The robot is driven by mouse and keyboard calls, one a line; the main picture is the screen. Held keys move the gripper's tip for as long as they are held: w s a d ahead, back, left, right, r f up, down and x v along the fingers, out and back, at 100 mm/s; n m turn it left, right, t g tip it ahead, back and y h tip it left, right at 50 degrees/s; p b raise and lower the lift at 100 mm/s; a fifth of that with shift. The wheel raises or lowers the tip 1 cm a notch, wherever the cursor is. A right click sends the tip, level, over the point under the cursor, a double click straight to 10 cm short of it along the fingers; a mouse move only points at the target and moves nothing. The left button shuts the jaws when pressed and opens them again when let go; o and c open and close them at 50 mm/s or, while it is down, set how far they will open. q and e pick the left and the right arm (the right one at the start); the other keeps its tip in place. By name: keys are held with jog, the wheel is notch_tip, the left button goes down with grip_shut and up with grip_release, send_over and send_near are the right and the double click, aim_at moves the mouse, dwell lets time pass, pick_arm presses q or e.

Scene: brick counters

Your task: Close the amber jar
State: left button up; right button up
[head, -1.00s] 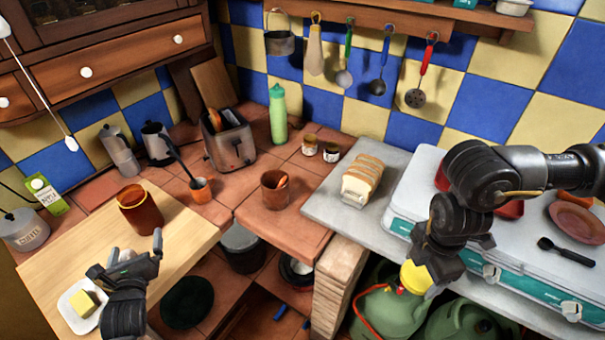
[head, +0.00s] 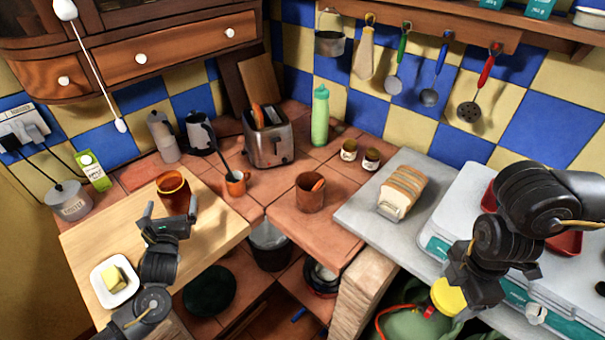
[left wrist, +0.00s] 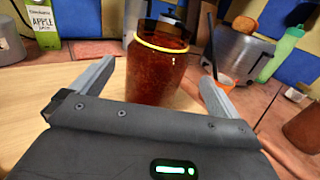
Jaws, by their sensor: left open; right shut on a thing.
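The amber jar (head: 174,188) stands upright and without a lid on the wooden board at the left. In the left wrist view the jar (left wrist: 155,75) shows a yellow ring around its open mouth. My left gripper (head: 171,211) is open at the near side of the jar. In the left wrist view its fingers (left wrist: 157,80) point forward to either side of the jar, with visible gaps. My right gripper (head: 455,280) is shut on a round yellow lid (head: 449,297), held off the right counter's front edge, far from the jar.
The wooden board (head: 215,232) also bears a white butter dish (head: 128,290). An orange mug (head: 236,184), a toaster (head: 268,145) and a brown pot (head: 309,195) stand right of it. Bread (head: 402,190) lies on the grey slab. A gap opens between the counters.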

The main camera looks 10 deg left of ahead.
aim_at(174, 190)
pick_arm(q)
jog(key=shift+x, duration=0.8)
pick_arm(e)
jog(key=shift+r, duration=0.15)
pick_arm(q)
jog(key=shift+w+a+p, duration=0.15)
jog(key=shift+w+p, duration=0.15)
jog(key=shift+w, duration=0.05)
pick_arm(e)
jog(key=shift+r, duration=0.25)
pick_arm(q)
jog(key=p+x, duration=0.1)
jog(key=x, duration=0.2)
jog(key=shift+w+a, duration=0.15)
jog(key=shift+w, duration=0.05)
pick_arm(e)
jog(key=shift+r, duration=0.5)
pick_arm(q)
jog(key=shift+w+a+f, duration=0.1)
jog(key=shift+w+a, duration=0.05)
jog(key=shift+w, duration=0.25)
jog(key=shift+c, duration=0.3)
